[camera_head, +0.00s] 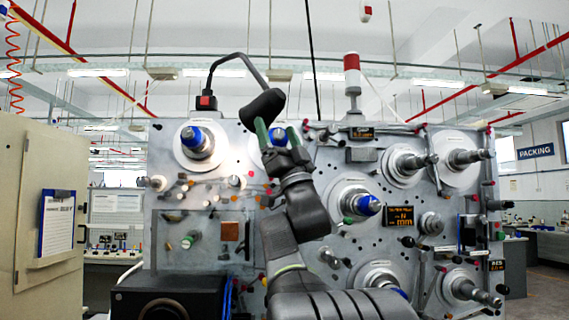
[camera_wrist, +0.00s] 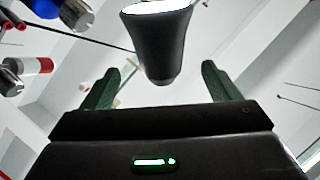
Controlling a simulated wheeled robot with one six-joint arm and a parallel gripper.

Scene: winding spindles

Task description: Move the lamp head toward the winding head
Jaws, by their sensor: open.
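The lamp head (camera_head: 263,105) is a black cone on a thin bent arm (camera_head: 236,57) that rises from a mount (camera_head: 206,101) on top of the machine panel. It also shows in the wrist view (camera_wrist: 158,45), with its bright mouth at the top edge. My gripper (camera_head: 277,132) is open, its green fingers just below the lamp head in the head view. In the wrist view the lamp head's narrow end lies beyond and between the fingers, apparently untouched.
The grey machine panel (camera_head: 160,235) carries several projecting spindles, including blue-tipped ones at left (camera_head: 196,142) and right (camera_head: 366,204). A red and white beacon (camera_head: 352,75) stands on top. A beige cabinet (camera_head: 85,180) is at left. Space above the panel is mostly open.

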